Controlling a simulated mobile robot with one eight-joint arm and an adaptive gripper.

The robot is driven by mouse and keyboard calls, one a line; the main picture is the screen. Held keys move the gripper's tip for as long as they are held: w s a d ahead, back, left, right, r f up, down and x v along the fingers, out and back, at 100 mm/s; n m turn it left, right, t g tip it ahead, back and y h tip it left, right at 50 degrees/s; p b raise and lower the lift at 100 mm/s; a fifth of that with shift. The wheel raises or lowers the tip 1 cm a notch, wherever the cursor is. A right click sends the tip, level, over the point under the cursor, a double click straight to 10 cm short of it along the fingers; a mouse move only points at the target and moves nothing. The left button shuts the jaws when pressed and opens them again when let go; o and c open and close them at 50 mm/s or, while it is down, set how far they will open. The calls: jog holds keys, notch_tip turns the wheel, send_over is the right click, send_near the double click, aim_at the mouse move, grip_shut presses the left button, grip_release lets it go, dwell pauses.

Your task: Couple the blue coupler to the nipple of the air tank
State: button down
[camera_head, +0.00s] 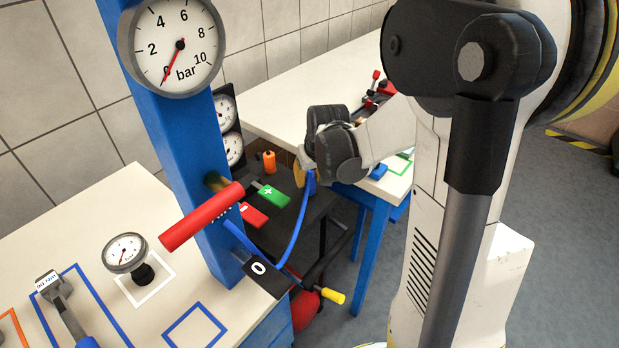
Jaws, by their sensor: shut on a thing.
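My gripper (303,172) is at the middle of the view, over the dark stand between the two benches. It is shut on a blue piece (311,184) at the end of the blue hose (298,228), which I take for the blue coupler. The fingers hide most of it. The hose hangs in a curve from there down to the blue post (190,170). A rounded red body (304,308) shows low behind the near bench, partly hidden, and may be the air tank. I cannot make out its nipple.
The post carries a large bar gauge (175,45) and a red handle (202,216). A yellow-tipped lever (333,296) sticks out low. Green (272,196) and red (252,215) tags and an orange piece (269,162) are near my gripper. A small gauge (125,252) stands on the near bench.

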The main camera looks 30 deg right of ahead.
jog(key=shift+r, duration=0.15)
jog(key=shift+r+p, duration=0.9)
jog(key=shift+r, duration=0.1)
jog(key=shift+f+b, duration=1)
jog(key=shift+f, duration=0.2)
dwell(0.5)
jog(key=c, duration=1.1)
grip_release()
jog(key=shift+o, duration=0.2)
jog(key=shift+r, duration=0.15)
jog(key=v, duration=1.1)
jog(key=shift+s+r, duration=0.15)
jog(key=shift+r, duration=0.2)
